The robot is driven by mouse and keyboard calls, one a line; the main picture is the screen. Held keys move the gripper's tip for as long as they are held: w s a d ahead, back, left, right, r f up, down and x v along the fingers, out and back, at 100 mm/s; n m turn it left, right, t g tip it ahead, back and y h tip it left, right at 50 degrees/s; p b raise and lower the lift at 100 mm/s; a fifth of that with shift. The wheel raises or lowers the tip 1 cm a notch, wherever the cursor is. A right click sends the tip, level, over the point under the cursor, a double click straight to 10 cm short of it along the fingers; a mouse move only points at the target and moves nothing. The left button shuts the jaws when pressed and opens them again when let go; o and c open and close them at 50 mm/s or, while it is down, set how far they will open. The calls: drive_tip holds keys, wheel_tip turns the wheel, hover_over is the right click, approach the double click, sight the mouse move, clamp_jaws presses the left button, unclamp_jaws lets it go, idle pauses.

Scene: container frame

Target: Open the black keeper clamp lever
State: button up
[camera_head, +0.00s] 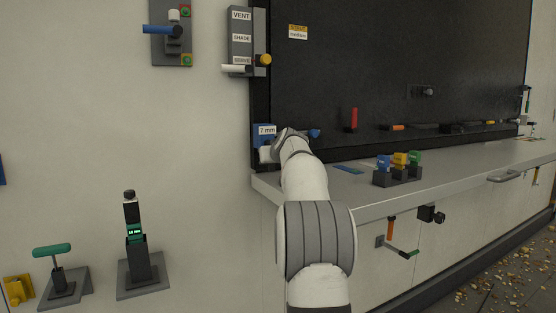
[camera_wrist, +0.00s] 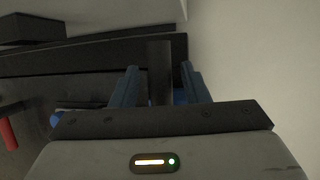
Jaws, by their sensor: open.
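In the wrist view, a dark upright bar (camera_wrist: 160,72) stands between the two blue-grey fingers of my gripper (camera_wrist: 162,84). It looks like the black keeper clamp lever, though its full shape does not show. The fingers are apart, one on each side of it, with visible room on both sides. I cannot tell whether either finger touches it. In the head view, my arm reaches the lower left corner of the dark panel. My wrist (camera_head: 292,142) hides the lever and fingertips there.
A blue block labelled "7 mm" (camera_head: 265,131) and a blue knob-like part (camera_head: 314,133) flank my wrist. A red handle (camera_head: 352,118) is farther right. A rack with coloured blocks (camera_head: 397,176) stands on the grey ledge (camera_head: 450,181). Pale wall lies to the left.

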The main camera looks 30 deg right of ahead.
drive_tip(key=b+v, duration=0.1)
drive_tip(key=v, duration=0.6)
drive_tip(key=shift+s+r, duration=0.2)
drive_tip(key=shift+s, duration=0.15)
drive_tip(key=shift+a, duration=0.1)
drive_tip(key=s+a+f+n+g+y+p, duration=0.1)
drive_tip(key=s+a+f+p, duration=0.15)
drive_tip(key=a, duration=0.45)
drive_tip(key=s+a+f+g+y+p, duration=0.1)
drive_tip(key=s+a+f+g, duration=0.1)
drive_tip(key=s+a, duration=0.35)
drive_tip(key=s+a+f+n+g+y+p, duration=0.1)
drive_tip(key=s+a+f+y+p, duration=0.15)
drive_tip(key=a, duration=0.55)
drive_tip(key=s+a+f+g+p, duration=0.1)
drive_tip(key=s+a+f, duration=0.3)
drive_tip(key=s, duration=0.4)
drive_tip(key=s+a+f+g+p, duration=0.2)
drive_tip(key=s+a+f+g, duration=0.1)
drive_tip(key=s, duration=0.6)
drive_tip(key=s+a+f+n+g+p, duration=0.1)
drive_tip(key=s+a+f+g+p, duration=0.1)
drive_tip(key=s+a+f, duration=0.3)
drive_tip(key=s+f, duration=0.2)
drive_tip(key=s, duration=0.1)
drive_tip(key=shift+s+a, duration=0.3)
drive_tip(key=shift+s, duration=0.1)
drive_tip(key=shift+f+h, duration=0.1)
drive_tip(key=shift+h, duration=0.15)
drive_tip(key=shift+c, duration=0.5)
